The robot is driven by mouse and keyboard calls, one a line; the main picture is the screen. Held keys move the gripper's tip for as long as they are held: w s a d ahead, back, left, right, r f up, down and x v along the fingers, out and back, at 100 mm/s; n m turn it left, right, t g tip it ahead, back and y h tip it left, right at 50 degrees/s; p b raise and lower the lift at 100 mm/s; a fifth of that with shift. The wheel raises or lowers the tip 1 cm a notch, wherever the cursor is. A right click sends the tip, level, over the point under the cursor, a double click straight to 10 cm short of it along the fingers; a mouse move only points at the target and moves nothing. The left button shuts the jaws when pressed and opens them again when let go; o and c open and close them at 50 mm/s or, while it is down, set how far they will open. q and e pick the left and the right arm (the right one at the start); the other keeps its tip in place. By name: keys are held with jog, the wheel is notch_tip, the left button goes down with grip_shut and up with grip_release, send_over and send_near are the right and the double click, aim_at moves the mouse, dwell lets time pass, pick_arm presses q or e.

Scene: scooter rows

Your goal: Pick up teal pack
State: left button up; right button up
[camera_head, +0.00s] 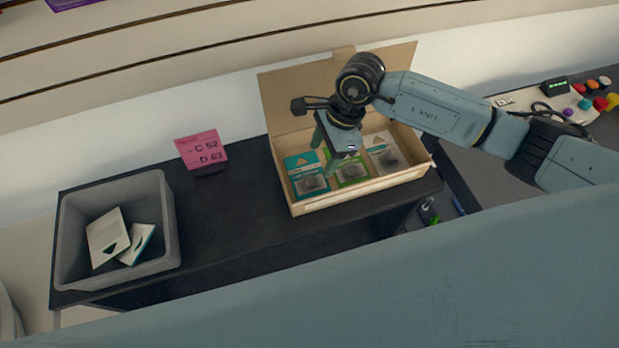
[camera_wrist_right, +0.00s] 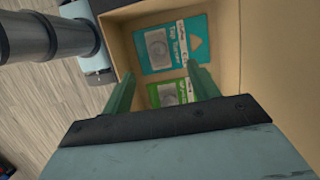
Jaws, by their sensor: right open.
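The teal pack (camera_head: 305,176) stands in the left part of an open cardboard box (camera_head: 345,194) on the dark table. It also shows in the right wrist view (camera_wrist_right: 168,48), near the top, beyond the fingertips. A green pack (camera_head: 350,172) is beside it in the middle, partly hidden by my gripper, and shows between the fingers in the wrist view (camera_wrist_right: 173,93). A white-and-grey pack (camera_head: 388,155) is at the box's right. My right gripper (camera_head: 330,150) is open and empty, over the box above the teal and green packs. My left gripper does not show.
A grey bin (camera_head: 165,232) with white packs (camera_head: 108,240) stands at the table's left. A pink sign (camera_head: 201,150) reading C 52, D 63 stands behind. The dark tabletop (camera_head: 228,215) between bin and box is clear. The box's raised lid (camera_head: 283,98) is behind my gripper.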

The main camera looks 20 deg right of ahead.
aim_at(312, 178)
jog(key=x, duration=0.8)
jog(key=shift+s+a, duration=0.1)
jog(key=shift+s, duration=0.05)
jog(key=c, duration=1.1)
jog(key=shift+r, duration=5)
